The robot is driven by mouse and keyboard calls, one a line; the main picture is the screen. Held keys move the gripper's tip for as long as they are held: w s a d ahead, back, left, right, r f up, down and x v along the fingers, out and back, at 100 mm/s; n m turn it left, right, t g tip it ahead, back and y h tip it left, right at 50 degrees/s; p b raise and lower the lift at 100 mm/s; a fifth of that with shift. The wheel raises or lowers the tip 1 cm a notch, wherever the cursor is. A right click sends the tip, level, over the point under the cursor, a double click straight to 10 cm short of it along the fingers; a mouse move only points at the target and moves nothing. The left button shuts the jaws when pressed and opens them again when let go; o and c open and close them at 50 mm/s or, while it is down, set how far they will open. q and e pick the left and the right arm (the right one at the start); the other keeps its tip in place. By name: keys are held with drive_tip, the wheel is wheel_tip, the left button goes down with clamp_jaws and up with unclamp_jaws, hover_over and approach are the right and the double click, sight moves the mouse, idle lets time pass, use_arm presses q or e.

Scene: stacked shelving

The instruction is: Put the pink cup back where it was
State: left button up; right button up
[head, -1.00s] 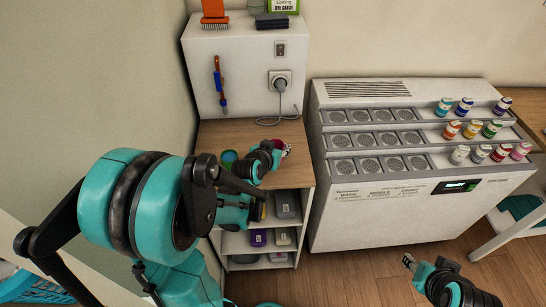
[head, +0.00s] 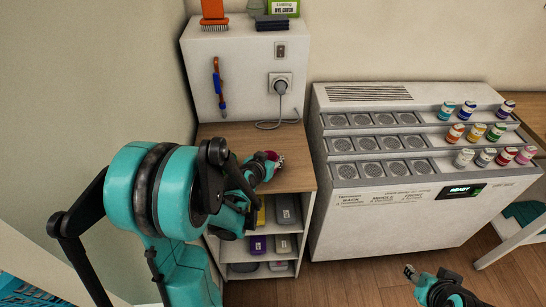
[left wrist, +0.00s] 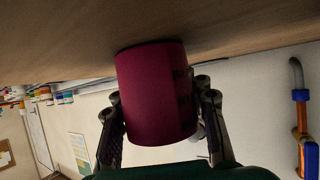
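The pink cup (left wrist: 155,95) is between the two fingers of my left gripper (left wrist: 163,130) in the left wrist view. The fingers lie against its sides, and the gripper looks shut on it. One end of the cup is at or very close to the wooden top (left wrist: 60,60); I cannot tell whether it touches. In the head view, only a small bit of the cup (head: 271,155) shows at the left gripper (head: 276,161), above the wooden shelf top (head: 290,178). My right gripper (head: 410,272) is low at the right, away from the cup; its opening is unclear.
A white machine (head: 400,215) with empty round wells and several coloured jars (head: 466,133) stands at the right. A plug and cable (head: 281,87) hang at the back panel. Boxes (head: 285,210) fill the shelves below. My left arm hides the shelf top's left part.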

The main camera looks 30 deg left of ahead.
use_arm(q)
drive_tip(key=o, duration=0.6)
drive_tip(key=shift+r+p, duration=0.25)
drive_tip(key=shift+p, duration=0.1)
drive_tip(key=p+v, duration=0.4)
drive_tip(key=v, duration=0.7)
drive_tip(key=shift+s+r, duration=0.15)
drive_tip(key=shift+s, duration=0.15)
drive_tip(key=s+d+r+g, duration=0.1)
drive_tip(key=s+d, duration=0.2)
drive_tip(key=d, duration=0.1)
drive_tip(key=s+d+r+m+g, duration=0.1)
drive_tip(key=s+d+g, duration=0.1)
drive_tip(key=s+d, duration=0.2)
drive_tip(key=s+d+r+g+h, duration=0.1)
drive_tip(key=s+d+g, duration=0.1)
drive_tip(key=s+d, duration=0.2)
drive_tip(key=shift+d+r, duration=0.35)
drive_tip(key=shift+d, duration=0.1)
